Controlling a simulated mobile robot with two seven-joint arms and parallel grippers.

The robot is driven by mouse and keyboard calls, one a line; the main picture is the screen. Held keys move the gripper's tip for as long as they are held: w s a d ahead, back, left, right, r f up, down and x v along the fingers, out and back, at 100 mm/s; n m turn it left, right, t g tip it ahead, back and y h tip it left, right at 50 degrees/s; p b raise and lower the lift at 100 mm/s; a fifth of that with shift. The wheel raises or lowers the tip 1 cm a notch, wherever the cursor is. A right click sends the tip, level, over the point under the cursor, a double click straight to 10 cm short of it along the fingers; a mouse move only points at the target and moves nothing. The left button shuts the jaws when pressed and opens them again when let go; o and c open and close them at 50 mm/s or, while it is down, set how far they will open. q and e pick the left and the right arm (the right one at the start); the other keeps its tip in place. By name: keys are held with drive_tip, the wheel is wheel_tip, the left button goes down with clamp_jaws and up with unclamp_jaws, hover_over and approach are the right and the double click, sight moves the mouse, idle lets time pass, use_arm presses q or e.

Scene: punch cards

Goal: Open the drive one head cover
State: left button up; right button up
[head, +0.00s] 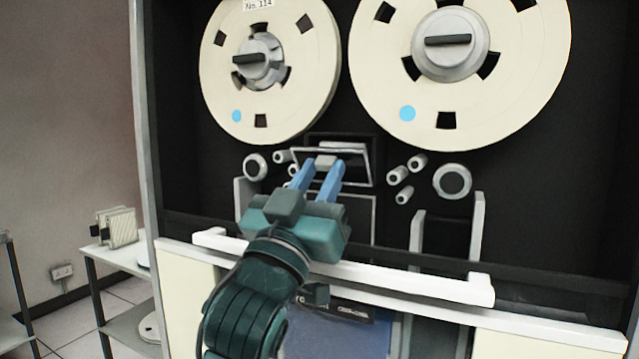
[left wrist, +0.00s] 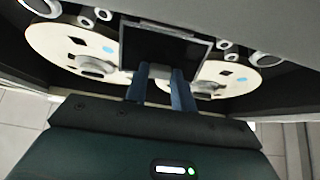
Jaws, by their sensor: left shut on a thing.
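The head cover (head: 352,163) is a small dark panel with a pale frame, between and below the two tape reels in the head view. It looks tilted outward from the black drive face. My left gripper (head: 325,165) has its blue fingers at the cover, shut on a small grey tab at the cover's edge. In the left wrist view the cover (left wrist: 165,48) is a dark plate just beyond the fingertips (left wrist: 160,72). The fingers hide part of the tab. My right gripper is in neither view.
Two cream reels, left (head: 290,95) and right (head: 530,80), sit above the cover. Rollers (head: 453,181) flank it. A white rail (head: 380,279) crosses the front below. A side table with a cream box (head: 117,227) stands at the left.

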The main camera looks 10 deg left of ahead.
use_arm(q)
drive_tip(key=o, duration=1)
drive_tip(key=shift+s, duration=0.1)
